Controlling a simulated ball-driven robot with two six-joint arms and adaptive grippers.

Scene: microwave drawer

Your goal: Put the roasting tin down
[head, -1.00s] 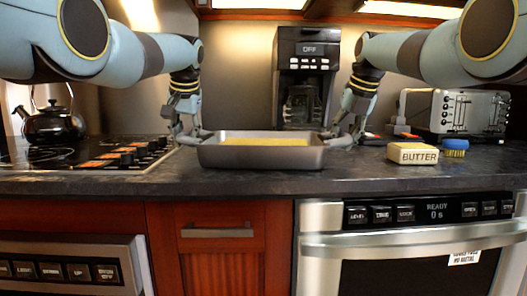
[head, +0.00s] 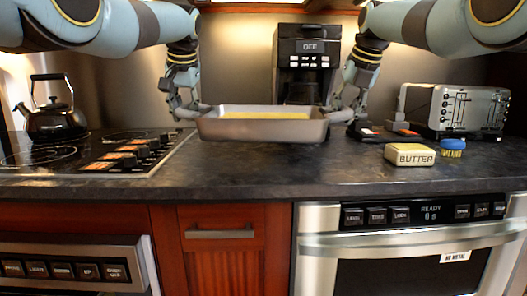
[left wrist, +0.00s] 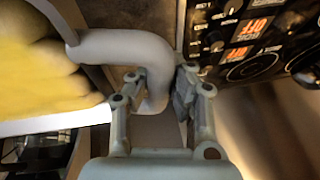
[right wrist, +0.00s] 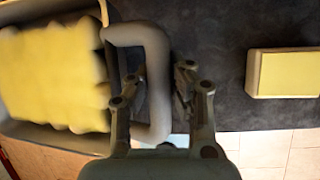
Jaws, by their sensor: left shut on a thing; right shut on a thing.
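The roasting tin (head: 262,130) is a grey, shallow rectangular pan with a yellow filling (head: 265,115), held level and apparently a little above the dark counter, in front of the coffee maker. My left gripper (head: 190,112) is shut on the tin's left handle, and its loop (left wrist: 125,45) shows between the fingers in the left wrist view. My right gripper (head: 335,115) is shut on the right handle, whose loop (right wrist: 145,35) shows in the right wrist view. The tin's underside is hidden.
The counter (head: 255,172) is bare in front of the tin. A butter block (head: 410,155), a blue-lidded jar (head: 453,147) and a toaster (head: 455,110) stand to the right. The coffee maker (head: 305,60) is behind. The stove (head: 90,155) with a kettle (head: 55,115) is at left.

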